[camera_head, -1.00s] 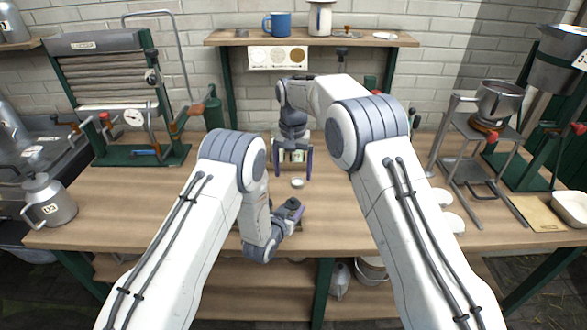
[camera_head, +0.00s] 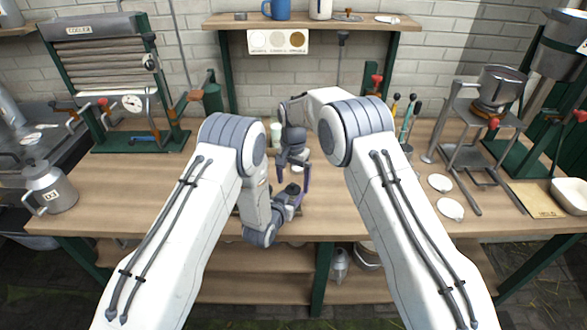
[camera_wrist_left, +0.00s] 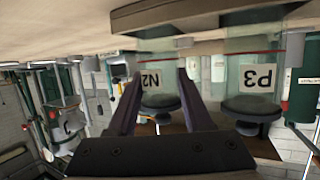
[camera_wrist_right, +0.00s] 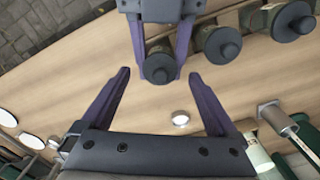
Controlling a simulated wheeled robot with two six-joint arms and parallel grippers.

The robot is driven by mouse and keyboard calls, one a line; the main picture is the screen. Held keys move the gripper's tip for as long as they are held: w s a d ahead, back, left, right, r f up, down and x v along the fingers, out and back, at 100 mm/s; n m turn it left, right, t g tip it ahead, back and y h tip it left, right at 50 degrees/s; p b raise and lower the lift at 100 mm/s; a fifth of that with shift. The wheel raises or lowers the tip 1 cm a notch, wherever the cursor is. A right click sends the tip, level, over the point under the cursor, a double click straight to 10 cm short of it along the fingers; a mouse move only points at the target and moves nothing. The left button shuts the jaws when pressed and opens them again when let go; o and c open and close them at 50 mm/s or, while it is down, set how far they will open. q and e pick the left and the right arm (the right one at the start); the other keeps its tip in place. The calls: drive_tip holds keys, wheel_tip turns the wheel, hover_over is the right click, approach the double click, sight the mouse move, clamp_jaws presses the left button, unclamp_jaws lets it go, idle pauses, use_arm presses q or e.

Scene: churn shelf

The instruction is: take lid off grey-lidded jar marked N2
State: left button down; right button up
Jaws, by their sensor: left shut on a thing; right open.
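The jar marked N2 shows upside down in the left wrist view (camera_wrist_left: 155,82), a clear jar with a dark grey knobbed lid (camera_wrist_left: 160,104). My left gripper (camera_wrist_left: 158,76) is shut on this jar, one finger on each side. In the right wrist view the N2 jar's lid (camera_wrist_right: 160,68) shows from above, between the fingers of my left gripper (camera_wrist_right: 160,50). My right gripper (camera_wrist_right: 160,76) is open and empty above the jar, its fingertips spread either side of the lid and apart from it. In the head view my arms hide most of the jar.
The jar marked P3 (camera_wrist_left: 257,78) stands close beside N2. Two more grey lids (camera_wrist_right: 222,45) (camera_wrist_right: 290,20) show in the right wrist view. A small pale disc (camera_wrist_right: 180,118) lies on the bench (camera_head: 110,185). White dishes (camera_head: 450,208) lie to the right.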

sight(293, 184)
drive_tip(key=shift+f, duration=0.75)
drive_tip(key=shift+a, duration=0.1)
clamp_jaws()
drive_tip(key=shift+r, duration=0.1)
drive_tip(key=shift+r, duration=1)
drive_tip(key=shift+r, duration=2.05)
use_arm(q)
drive_tip(key=shift+c, duration=1.2)
unclamp_jaws()
